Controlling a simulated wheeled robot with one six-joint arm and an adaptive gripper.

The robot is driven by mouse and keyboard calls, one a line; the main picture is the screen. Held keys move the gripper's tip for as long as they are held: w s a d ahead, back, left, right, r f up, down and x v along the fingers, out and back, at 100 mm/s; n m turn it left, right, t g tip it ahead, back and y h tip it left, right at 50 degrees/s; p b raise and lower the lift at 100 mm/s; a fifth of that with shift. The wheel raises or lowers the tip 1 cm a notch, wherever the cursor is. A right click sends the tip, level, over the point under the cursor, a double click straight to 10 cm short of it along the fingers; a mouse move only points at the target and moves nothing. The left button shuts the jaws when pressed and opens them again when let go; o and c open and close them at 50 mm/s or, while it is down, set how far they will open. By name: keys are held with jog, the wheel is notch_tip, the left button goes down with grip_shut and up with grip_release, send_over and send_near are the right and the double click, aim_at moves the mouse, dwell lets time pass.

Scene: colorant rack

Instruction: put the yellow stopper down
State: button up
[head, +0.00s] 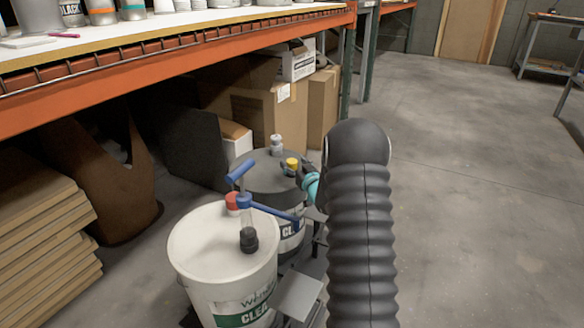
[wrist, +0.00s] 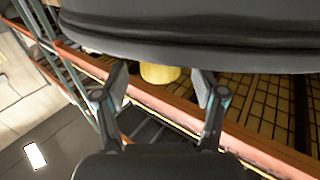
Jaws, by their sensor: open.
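The yellow stopper (head: 292,162) shows at the dark lid (head: 262,177) of the rear drum. In the wrist view, the yellow stopper (wrist: 160,73) appears between my two spread fingers, against the edge of a large dark round surface (wrist: 190,35). My gripper (head: 291,170) is at the right part of the lid, close around the stopper. In the wrist view, my gripper (wrist: 160,82) is open, and a gap shows on each side of the stopper. The stopper's exact contact with the lid is hard to make out.
A white bucket (head: 205,245) with a blue-handled pump (head: 247,215) stands in front of the drum. A grey bottle-like fitting (head: 276,143) is at the lid's back. An orange-beamed shelf (head: 150,58) overhangs at the left. Cardboard boxes (head: 265,105) stand behind. Floor at right is clear.

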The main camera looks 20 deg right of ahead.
jog(key=shift+w+a, duration=0.1)
jog(key=shift+w, duration=0.9)
jog(key=c, duration=1.1)
jog(key=shift+c, duration=0.2)
